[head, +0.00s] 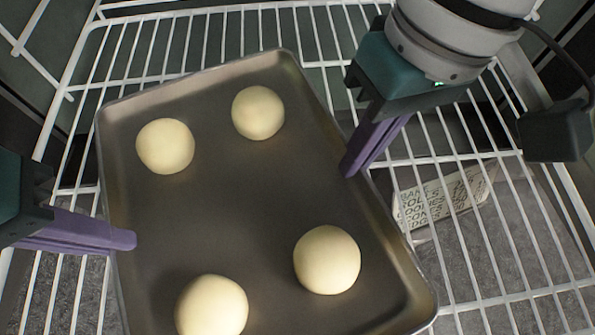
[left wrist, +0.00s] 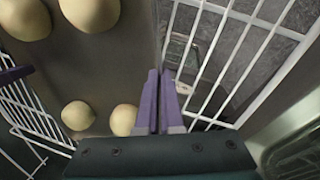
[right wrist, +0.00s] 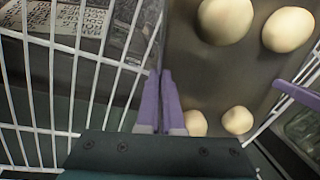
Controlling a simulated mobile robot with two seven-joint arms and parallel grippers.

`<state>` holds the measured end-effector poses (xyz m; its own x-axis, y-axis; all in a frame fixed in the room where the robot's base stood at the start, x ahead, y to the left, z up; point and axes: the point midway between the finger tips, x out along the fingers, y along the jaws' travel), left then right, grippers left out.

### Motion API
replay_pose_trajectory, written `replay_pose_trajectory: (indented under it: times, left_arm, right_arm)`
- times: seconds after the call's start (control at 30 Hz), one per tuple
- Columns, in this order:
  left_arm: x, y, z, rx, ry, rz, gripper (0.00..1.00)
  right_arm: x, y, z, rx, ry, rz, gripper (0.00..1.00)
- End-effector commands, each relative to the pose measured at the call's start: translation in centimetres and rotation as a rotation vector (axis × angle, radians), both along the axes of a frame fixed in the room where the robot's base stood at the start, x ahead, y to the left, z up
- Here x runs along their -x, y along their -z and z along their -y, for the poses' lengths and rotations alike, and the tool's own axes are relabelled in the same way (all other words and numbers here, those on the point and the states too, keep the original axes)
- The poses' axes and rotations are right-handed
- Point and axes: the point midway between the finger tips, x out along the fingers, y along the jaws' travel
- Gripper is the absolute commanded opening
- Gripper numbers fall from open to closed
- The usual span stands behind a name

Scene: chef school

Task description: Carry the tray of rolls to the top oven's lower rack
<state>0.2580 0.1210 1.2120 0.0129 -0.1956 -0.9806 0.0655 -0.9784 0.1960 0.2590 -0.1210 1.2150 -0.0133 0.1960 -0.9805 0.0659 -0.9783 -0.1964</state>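A dark metal tray (head: 240,215) carries several round pale rolls (head: 258,112) and lies turned at an angle over a white wire rack (head: 480,200). I cannot tell whether it rests on the wires or hangs just above them. My left gripper (head: 132,240) has its purple fingers closed together at the tray's left rim. My right gripper (head: 347,168) has its fingers closed at the right rim. In the left wrist view (left wrist: 160,100) and right wrist view (right wrist: 160,100) the fingers are nearly together, with the tray edge running between them.
A sheet with printed text (head: 440,200) lies below the rack at the right. Bare wires show to the right of the tray and behind it. A grey speckled floor shows through the wires.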

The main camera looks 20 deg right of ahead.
Motion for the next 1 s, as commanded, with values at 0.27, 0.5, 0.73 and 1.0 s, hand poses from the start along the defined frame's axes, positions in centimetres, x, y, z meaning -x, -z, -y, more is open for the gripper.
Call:
replay_pose_trajectory:
  times: [0.27,0.5,0.73,1.0]
  left_arm:
    - [0.0,0.4,-0.1,-0.003,-0.001,0.0,0.27]
    - [0.0,0.4,0.0,-0.001,0.0,0.0,0.33]
    - [0.0,-0.4,0.0,0.0,0.0,0.0,0.33]
    - [0.0,-4.4,0.0,0.0,0.0,0.0,0.33]
  right_arm:
    - [0.0,0.4,0.1,0.003,0.001,-0.001,0.27]
    - [0.0,0.4,0.0,0.001,0.0,0.0,0.34]
    - [0.0,-0.4,0.0,0.0,0.0,0.0,0.34]
    - [0.0,-4.4,0.0,0.0,0.0,0.0,0.34]
